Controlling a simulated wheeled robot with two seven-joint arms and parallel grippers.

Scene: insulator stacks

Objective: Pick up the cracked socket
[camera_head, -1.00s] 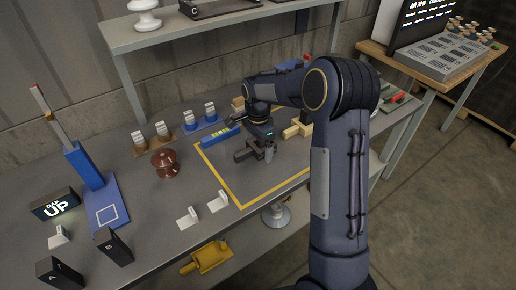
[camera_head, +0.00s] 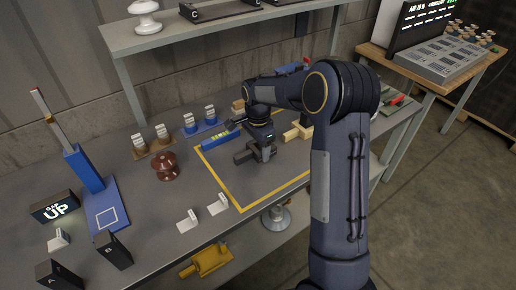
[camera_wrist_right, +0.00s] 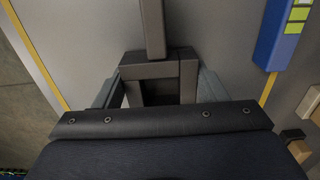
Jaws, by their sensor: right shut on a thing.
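A dark grey-brown metal piece, which I take for the cracked socket (camera_head: 243,157), lies on the table inside the yellow-taped square. In the right wrist view, the socket (camera_wrist_right: 160,69) shows a squared frame with a bar running away from me. My right gripper (camera_head: 264,157) points down at it; in the right wrist view the gripper (camera_wrist_right: 160,90) has a grey finger on either side of the frame, shut on it. No crack is visible at this size. My left gripper is not in view.
A blue level (camera_head: 220,136) lies left of the socket, and wooden blocks (camera_head: 298,131) stand to its right. A brown insulator (camera_head: 166,167) stands outside the tape (camera_head: 217,182). The front of the taped square is clear. A shelf (camera_head: 190,37) overhangs the back.

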